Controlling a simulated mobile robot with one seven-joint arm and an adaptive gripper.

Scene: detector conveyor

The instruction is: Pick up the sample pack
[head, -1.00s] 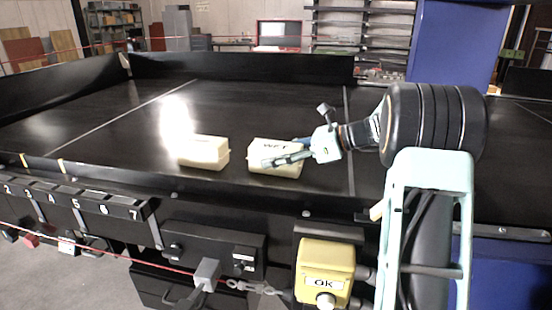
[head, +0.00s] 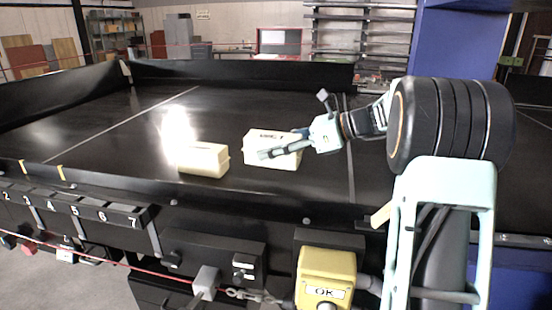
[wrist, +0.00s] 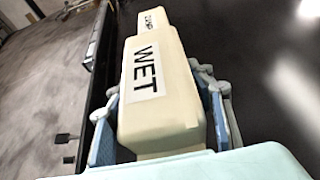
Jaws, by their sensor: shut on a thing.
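A cream pack (head: 262,158) with a dark-lettered label on top is between the fingers of my gripper (head: 280,150). In the wrist view this pack (wrist: 160,112) reads WET, with a finger pressed along each long side. The gripper is shut on it. A second cream pack (head: 203,160) stands on the black belt just left of the held one and is not gripped. In the wrist view the second pack (wrist: 153,22) shows beyond the held one, its label too small to read. The held pack looks slightly off the belt, but its underside is hidden.
The black conveyor belt (head: 90,135) is wide and mostly clear behind the packs. A low front edge with numbered slots (head: 75,208) runs along the near left. A yellow box marked OK (head: 326,270) is at the front. A blue column (head: 455,40) stands behind my arm.

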